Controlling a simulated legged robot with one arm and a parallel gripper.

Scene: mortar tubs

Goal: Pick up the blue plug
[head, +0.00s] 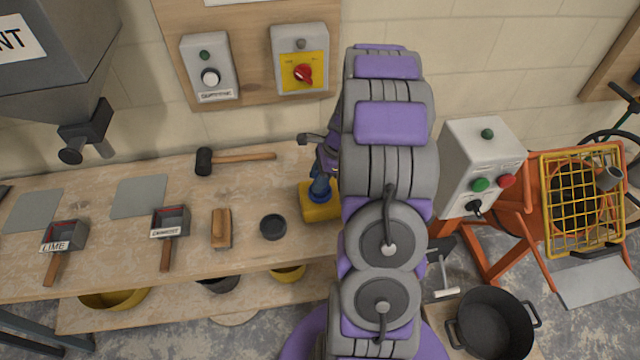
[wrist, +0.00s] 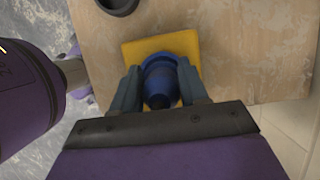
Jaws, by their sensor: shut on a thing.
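The blue plug (wrist: 160,82) is between the two fingers of my gripper (wrist: 160,88) in the wrist view, and the fingers are shut on it. Its dark narrow end points toward the camera. Behind it is a yellow block (wrist: 142,48) on the wooden bench. In the head view the blue plug (head: 320,187) shows at the yellow block (head: 318,208), partly hidden by my arm. I cannot tell whether the plug is still seated in the block or just above it.
On the bench (head: 120,270) lie a mallet (head: 240,158), a wooden brush or float (head: 221,228), a dark round cup (head: 273,227) and scoops marked LIME (head: 66,236) and CEMENT (head: 172,222). To the right stand a grey control box (head: 482,165), an orange mixer (head: 520,230) and a black tub (head: 494,325).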

